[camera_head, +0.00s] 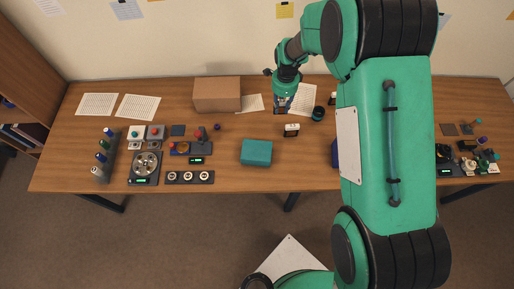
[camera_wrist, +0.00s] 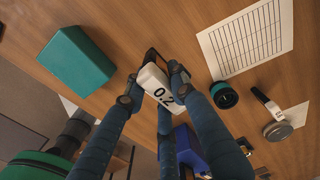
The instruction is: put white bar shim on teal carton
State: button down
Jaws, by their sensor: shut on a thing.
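The white bar shim (camera_wrist: 156,82), marked 0.2, is between the fingertips of my gripper (camera_wrist: 153,86) in the wrist view. My gripper is shut on it. A dark frame-like piece shows just behind the shim; I cannot tell whether the shim touches it. In the head view a small white piece (camera_head: 291,127) with a dark lower part shows below my gripper (camera_head: 282,106). The teal carton (camera_head: 257,152) stands near the table's front edge, left of and nearer than the shim. It also shows in the wrist view (camera_wrist: 76,60), apart from the gripper.
A cardboard box (camera_head: 217,94) stands at the back. A dark round part (camera_head: 318,114) and a printed sheet (camera_wrist: 246,38) lie to the right. A blue object (camera_wrist: 190,149) shows low in the wrist view. Several small parts fill the table's left. Table around the carton is clear.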

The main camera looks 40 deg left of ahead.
jog(key=s+d+p, duration=0.1)
jog(key=s+d, duration=0.4)
jog(key=s, duration=0.4)
jog(key=s+d+p, duration=0.1)
jog(key=s+d, duration=0.5)
jog(key=s, duration=0.3)
jog(key=s+d+r+p, duration=0.1)
jog(key=s+d, duration=0.5)
jog(key=s, duration=0.3)
jog(key=shift+p, duration=0.3)
jog(key=shift+d, duration=0.1)
jog(key=p, duration=0.2)
send_over(257, 151)
jog(key=shift+f, duration=0.8)
jog(key=shift+f, duration=0.1)
jog(key=shift+f, duration=1.65)
jog(key=shift+f, duration=0.2)
